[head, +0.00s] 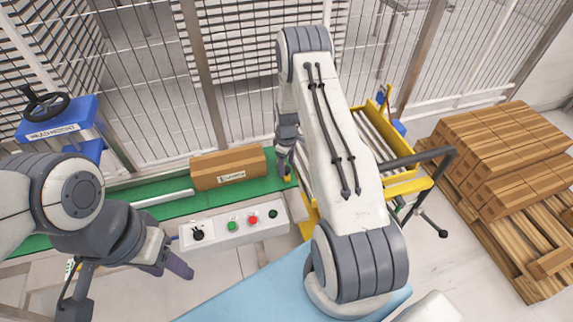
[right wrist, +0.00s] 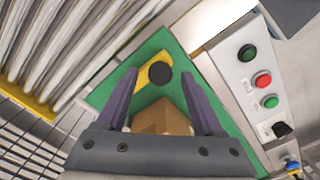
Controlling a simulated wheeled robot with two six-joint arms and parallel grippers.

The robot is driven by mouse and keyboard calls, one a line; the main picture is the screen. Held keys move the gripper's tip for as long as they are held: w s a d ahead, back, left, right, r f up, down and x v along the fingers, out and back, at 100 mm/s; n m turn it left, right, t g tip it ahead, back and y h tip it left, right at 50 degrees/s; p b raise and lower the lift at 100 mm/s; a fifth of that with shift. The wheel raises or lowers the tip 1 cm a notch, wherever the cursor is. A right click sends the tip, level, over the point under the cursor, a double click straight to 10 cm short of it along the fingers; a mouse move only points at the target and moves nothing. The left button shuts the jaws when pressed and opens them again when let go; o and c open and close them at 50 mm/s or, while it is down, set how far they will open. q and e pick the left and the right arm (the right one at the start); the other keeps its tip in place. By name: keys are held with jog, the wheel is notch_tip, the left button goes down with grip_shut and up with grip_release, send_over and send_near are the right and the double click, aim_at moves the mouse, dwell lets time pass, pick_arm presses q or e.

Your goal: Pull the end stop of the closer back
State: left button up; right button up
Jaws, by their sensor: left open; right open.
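The end stop (right wrist: 152,84) appears in the right wrist view as a yellow piece with a round black knob (right wrist: 160,72), at the end of the green belt (right wrist: 107,97). In the head view a small yellow part of it (head: 287,178) shows under my right gripper (head: 285,168). The right gripper (right wrist: 159,76) is open, and its fingertips lie left and right of the knob in the picture; contact cannot be told. The closer (head: 62,122) is the blue machine with a black handwheel at far left. My left gripper (head: 168,268) is open and empty, in front of the belt.
A brown carton (head: 228,168) lies on the belt, left of my right gripper. A control box (head: 232,228) with buttons stands in front. A yellow-framed roller conveyor (head: 405,187) is to the right, then stacked cartons on a pallet (head: 500,245). Fencing closes the back.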

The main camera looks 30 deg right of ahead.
jog(key=shift+f, duration=0.4)
grip_shut()
dwell(1.2)
